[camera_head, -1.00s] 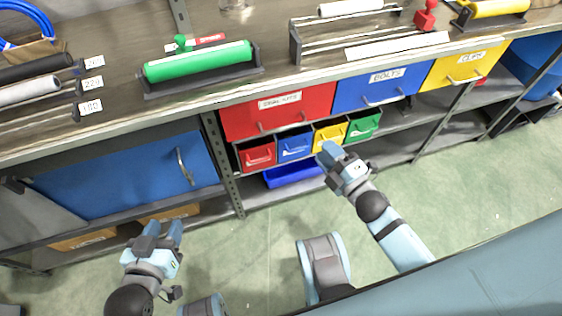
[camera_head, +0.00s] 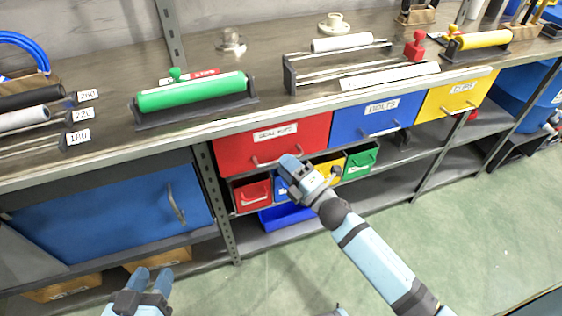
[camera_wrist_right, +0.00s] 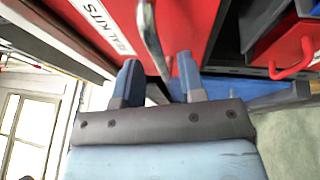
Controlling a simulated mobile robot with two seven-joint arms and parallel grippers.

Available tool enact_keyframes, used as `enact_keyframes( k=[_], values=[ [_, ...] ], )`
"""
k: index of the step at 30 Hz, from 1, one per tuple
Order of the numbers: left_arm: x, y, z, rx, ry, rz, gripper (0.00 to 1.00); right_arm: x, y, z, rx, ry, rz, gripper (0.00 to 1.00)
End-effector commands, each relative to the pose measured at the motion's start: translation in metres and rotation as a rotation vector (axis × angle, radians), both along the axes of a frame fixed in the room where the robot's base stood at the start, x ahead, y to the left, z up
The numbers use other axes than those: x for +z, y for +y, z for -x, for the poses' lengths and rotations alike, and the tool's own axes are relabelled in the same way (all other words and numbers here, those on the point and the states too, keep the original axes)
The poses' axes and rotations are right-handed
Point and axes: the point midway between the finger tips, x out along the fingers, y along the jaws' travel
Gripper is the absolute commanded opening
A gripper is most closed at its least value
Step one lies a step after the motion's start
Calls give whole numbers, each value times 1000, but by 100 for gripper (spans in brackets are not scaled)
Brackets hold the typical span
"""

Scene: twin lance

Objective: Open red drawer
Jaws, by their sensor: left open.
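The red drawer (camera_head: 306,132), labelled SEAL KITS, is closed under the bench top, and it fills the upper middle of the right wrist view (camera_wrist_right: 196,30). Its metal bar handle (camera_head: 262,163) runs along its lower front. In the right wrist view the handle (camera_wrist_right: 149,35) lies just beyond and roughly between my fingertips. My right gripper (camera_head: 286,166) is open and empty at the drawer's lower front, hiding part of the handle; its two fingers stand apart in the right wrist view (camera_wrist_right: 158,72). Contact cannot be told. My left gripper (camera_head: 152,280) is open and empty, low at the left.
A blue BOLTS drawer (camera_head: 350,122) and a yellow drawer (camera_head: 440,101) sit to the right. Below are small bins, red (camera_head: 250,194) and green (camera_head: 360,160) among them. A blue cabinet door (camera_head: 110,215) and a metal post (camera_head: 215,205) are at left. The floor in front is clear.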

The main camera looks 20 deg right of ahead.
Motion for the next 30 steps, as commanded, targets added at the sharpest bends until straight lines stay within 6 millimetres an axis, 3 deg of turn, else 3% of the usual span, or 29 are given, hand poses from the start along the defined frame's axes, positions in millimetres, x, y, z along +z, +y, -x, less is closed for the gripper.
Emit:
enact_keyframes(
  k=[6, 16, 21, 30],
  values=[
    [4, -1, -2, -3, -19, 10, 43, 3, 9, -19, 0, 0, -1, 37],
    [6, -3, -2, -6, -24, 14, 43, 4, 10, -21, 0, 2, -1, 37],
    [6, -3, -2, -6, -23, 13, 43, 4, 10, -21, 0, 2, -1, 0],
    [5, -3, -2, -5, -20, 12, 43, 4, 10, -19, 0, 2, -1, 0]
  ],
)
